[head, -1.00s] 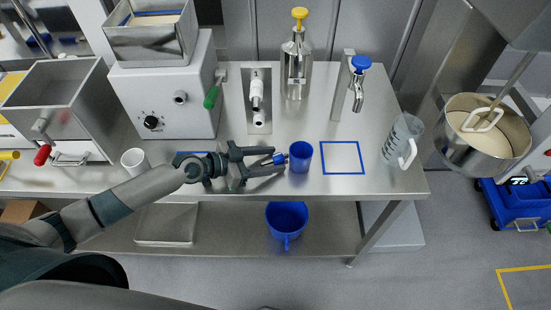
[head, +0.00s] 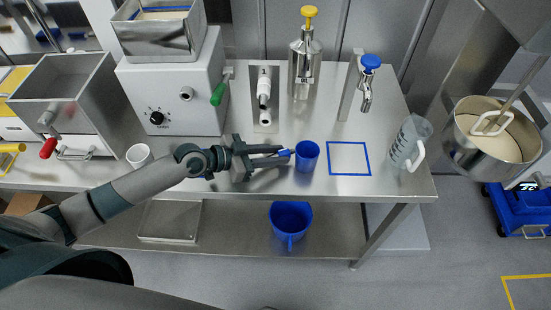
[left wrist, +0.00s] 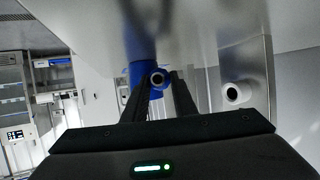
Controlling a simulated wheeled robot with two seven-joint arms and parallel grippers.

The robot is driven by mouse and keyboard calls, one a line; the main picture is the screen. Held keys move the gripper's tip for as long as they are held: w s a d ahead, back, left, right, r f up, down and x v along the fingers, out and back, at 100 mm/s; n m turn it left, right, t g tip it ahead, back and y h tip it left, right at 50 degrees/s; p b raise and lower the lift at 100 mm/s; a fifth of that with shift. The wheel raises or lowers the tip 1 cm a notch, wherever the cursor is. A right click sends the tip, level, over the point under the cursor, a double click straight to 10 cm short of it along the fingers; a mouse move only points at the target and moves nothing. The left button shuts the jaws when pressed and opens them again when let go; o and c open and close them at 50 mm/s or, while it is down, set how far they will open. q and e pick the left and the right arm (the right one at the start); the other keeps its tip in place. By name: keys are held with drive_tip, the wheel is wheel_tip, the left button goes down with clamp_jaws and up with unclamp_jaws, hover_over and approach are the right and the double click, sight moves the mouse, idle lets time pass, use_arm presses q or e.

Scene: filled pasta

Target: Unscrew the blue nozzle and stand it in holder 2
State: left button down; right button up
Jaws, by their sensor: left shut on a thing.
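My left gripper (head: 278,156) is shut on the small blue nozzle (head: 286,153), close beside the blue cup (head: 308,156) at the front of the steel table. In the left wrist view the fingers (left wrist: 158,92) close around the nozzle's dark round opening (left wrist: 157,79), with blue behind it. A white fitting with a dark hole (left wrist: 233,93) shows on a plate in the left wrist view. My right gripper is not in view.
A machine with a dial (head: 170,95) and green-handled lever stands behind my arm. A white cup (head: 139,156) is at left. Right of the blue cup are an empty blue-outlined square (head: 349,171) and a clear jug (head: 410,143). A dispenser (head: 304,65) and tap (head: 367,85) stand behind.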

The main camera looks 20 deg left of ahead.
use_arm(q)
drive_tip(key=r, duration=0.1)
drive_tip(key=r+b, duration=0.1)
drive_tip(key=r, duration=0.2)
drive_tip(key=shift+s+d+r, duration=0.1)
drive_tip(key=shift+s+r, duration=0.2)
drive_tip(key=s+d+b, duration=0.1)
drive_tip(key=s+d, duration=0.1)
drive_tip(key=s, duration=0.7)
drive_tip(key=s+d+b, duration=0.1)
drive_tip(key=s+d, duration=0.2)
drive_tip(key=s, duration=0.6)
drive_tip(key=shift+s+d, duration=0.15)
drive_tip(key=shift+s, duration=0.05)
